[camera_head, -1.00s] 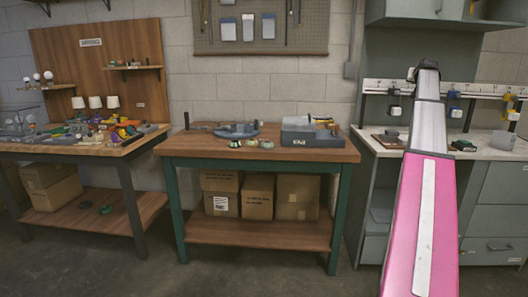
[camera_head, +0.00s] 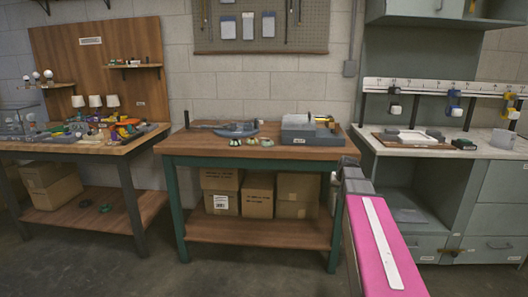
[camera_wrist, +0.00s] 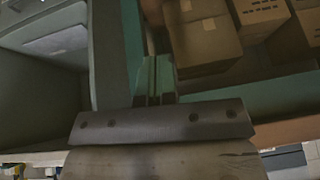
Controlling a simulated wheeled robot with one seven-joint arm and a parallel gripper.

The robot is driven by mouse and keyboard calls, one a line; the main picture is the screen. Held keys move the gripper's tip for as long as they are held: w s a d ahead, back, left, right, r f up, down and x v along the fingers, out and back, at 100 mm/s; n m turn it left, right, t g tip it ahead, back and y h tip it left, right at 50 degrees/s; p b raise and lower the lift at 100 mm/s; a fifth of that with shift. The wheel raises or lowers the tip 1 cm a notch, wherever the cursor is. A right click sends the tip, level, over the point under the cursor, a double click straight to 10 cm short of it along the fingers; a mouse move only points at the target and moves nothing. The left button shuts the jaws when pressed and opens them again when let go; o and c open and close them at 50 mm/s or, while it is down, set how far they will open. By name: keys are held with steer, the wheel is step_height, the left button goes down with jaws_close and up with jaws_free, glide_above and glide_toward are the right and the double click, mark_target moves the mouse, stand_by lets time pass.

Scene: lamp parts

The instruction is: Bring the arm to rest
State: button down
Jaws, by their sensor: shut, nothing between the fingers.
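My gripper shows in the wrist view (camera_wrist: 155,80), its two narrow fingers together with nothing between them. In the head view my pink and grey arm rises from the lower right, and its end is near the right front corner of the middle workbench (camera_head: 258,158). The fingers cannot be made out in the head view. The wrist view shows cardboard boxes (camera_wrist: 205,42) and a green bench leg (camera_wrist: 132,45) beyond the fingers, tilted.
A left table (camera_head: 75,148) holds lamp shades and small coloured parts. A grey box-shaped fixture (camera_head: 310,134) and small green parts (camera_head: 267,142) are on the middle bench. A grey cabinet counter (camera_head: 480,150) with a tray (camera_head: 412,144) stands at the right.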

steer(key=s+a+f+g, duration=0.2)
steer(key=s+a+f, duration=0.3)
steer(key=s, duration=0.4)
steer(key=s+a+f+n+g, duration=0.1)
steer(key=s+a+f, duration=0.4)
steer(key=s, duration=0.4)
steer(key=s+a+f+g, duration=0.2)
steer(key=s+a+f, duration=0.3)
steer(key=s, duration=0.3)
steer(key=shift+s+a+f+n+g, duration=0.2)
steer(key=shift+s+f+n+g, duration=0.15)
steer(key=shift+f, duration=0.35)
